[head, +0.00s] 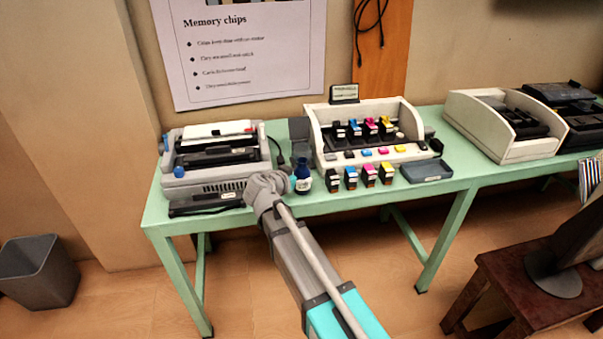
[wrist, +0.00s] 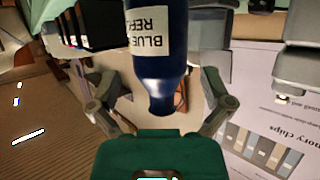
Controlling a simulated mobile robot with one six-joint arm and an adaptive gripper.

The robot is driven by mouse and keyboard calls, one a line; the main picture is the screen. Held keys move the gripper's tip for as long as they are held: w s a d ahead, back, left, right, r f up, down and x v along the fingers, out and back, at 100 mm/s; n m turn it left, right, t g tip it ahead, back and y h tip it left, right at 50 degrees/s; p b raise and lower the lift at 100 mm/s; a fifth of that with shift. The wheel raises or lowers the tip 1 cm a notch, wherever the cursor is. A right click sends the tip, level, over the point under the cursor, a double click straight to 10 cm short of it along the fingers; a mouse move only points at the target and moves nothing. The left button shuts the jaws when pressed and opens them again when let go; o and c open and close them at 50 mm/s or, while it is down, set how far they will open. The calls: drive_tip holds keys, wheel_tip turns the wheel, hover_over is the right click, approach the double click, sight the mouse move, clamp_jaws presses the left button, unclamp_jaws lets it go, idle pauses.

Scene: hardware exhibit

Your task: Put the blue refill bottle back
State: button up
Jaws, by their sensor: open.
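The blue refill bottle (head: 302,178) is dark blue with a white label and stands on the green table, between the grey printer and the row of ink cartridges. In the wrist view the bottle (wrist: 155,65) shows large and upside down, its label partly cut off by the top edge. My gripper (head: 290,183) is right beside the bottle, on its left in the head view. In the wrist view my gripper (wrist: 157,85) is open, with one finger on each side of the bottle's neck end. I cannot tell whether either finger touches it.
A grey printer (head: 213,182) stands close on the left. Ink cartridges (head: 351,178) stand in a row just right of the bottle, before a white printer (head: 318,150). A dark blue tray (head: 426,171) lies further right. The green table's (head: 465,182) front edge is close.

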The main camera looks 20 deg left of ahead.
drive_tip(key=p+v, duration=0.3)
drive_tip(key=v, duration=0.6)
drive_tip(key=shift+s, duration=0.3)
idle(0.5)
drive_tip(key=w+d+f+g+h, duration=0.1)
drive_tip(key=w+d+f+g, duration=0.15)
drive_tip(key=d, duration=0.95)
drive_tip(key=w+d+f+g+h, duration=0.1)
drive_tip(key=d+f+g, duration=0.3)
drive_tip(key=d, duration=0.9)
drive_tip(key=s+d+f+n+g+y, duration=0.1)
drive_tip(key=s+d+g, duration=0.1)
drive_tip(key=d, duration=0.5)
drive_tip(key=s+d+f+g+y, duration=0.2)
drive_tip(key=s+d, duration=0.2)
drive_tip(key=d, duration=0.3)
drive_tip(key=s+d+f+n+g+y, duration=0.1)
drive_tip(key=s+d+f+g+y, duration=0.1)
drive_tip(key=d, duration=0.5)
drive_tip(key=shift+s+n, duration=0.3)
drive_tip(key=shift+s, duration=0.45)
drive_tip(key=shift+g, duration=0.25)
drive_tip(key=shift+c, duration=0.3)
